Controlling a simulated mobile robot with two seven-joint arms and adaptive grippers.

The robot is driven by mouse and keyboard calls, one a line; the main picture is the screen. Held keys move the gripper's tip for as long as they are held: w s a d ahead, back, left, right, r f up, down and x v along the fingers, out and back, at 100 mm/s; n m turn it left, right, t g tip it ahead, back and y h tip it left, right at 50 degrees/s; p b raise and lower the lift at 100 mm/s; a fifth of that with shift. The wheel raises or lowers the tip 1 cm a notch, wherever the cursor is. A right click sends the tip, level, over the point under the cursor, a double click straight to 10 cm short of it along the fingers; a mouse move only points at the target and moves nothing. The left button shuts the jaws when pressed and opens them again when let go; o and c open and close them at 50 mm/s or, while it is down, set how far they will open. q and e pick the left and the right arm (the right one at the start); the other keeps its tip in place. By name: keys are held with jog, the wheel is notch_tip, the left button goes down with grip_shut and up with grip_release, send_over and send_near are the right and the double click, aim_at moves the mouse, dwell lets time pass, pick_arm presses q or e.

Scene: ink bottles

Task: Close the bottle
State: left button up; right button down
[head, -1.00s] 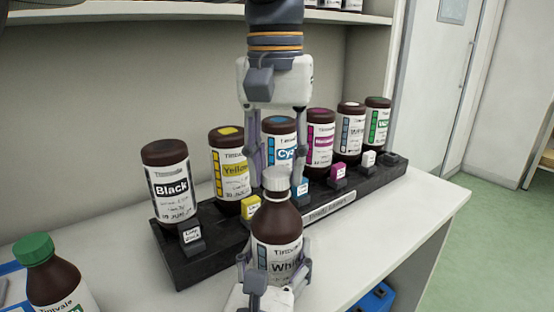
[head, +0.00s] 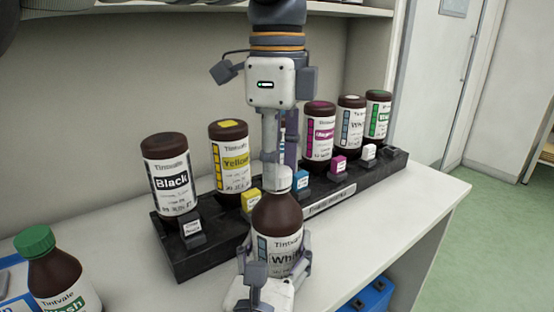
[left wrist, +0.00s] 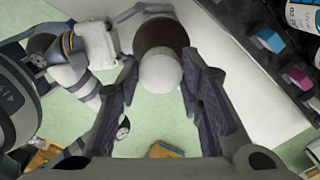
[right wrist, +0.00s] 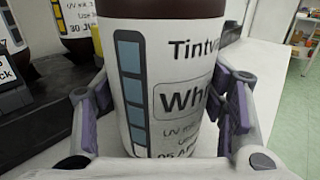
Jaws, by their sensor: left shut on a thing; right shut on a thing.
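The brown White ink bottle (head: 277,218) stands upright in front of the black rack, its white label facing me. My right gripper (head: 275,262) is shut around its lower body; in the right wrist view the fingers flank the label (right wrist: 165,95). The white cap (head: 279,180) sits on top of the neck; whether it is screwed tight I cannot tell. My left gripper (head: 279,170) comes down from above and is shut on the cap. In the left wrist view the white cap (left wrist: 160,72) is between its fingers, with the brown bottle behind.
The black rack (head: 205,257) holds several ink bottles, including Black (head: 170,178) and Yellow (head: 230,165), with small coloured blocks in front. A green-capped Wash bottle (head: 50,275) stands at the left. A blue bin (head: 370,297) is below the counter edge. Counter right of the bottle is clear.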

pick_arm(q)
jog(key=m, duration=0.7)
jog(key=shift+m, duration=0.4)
jog(key=m, duration=1)
jog(key=shift+m, duration=0.3)
jog(key=m, duration=0.3)
jog(key=shift+d+f, duration=0.1)
jog(key=shift+d, duration=0.05)
jog(key=shift+m, duration=0.8)
jog(key=o, duration=0.7)
jog(key=shift+o, duration=0.2)
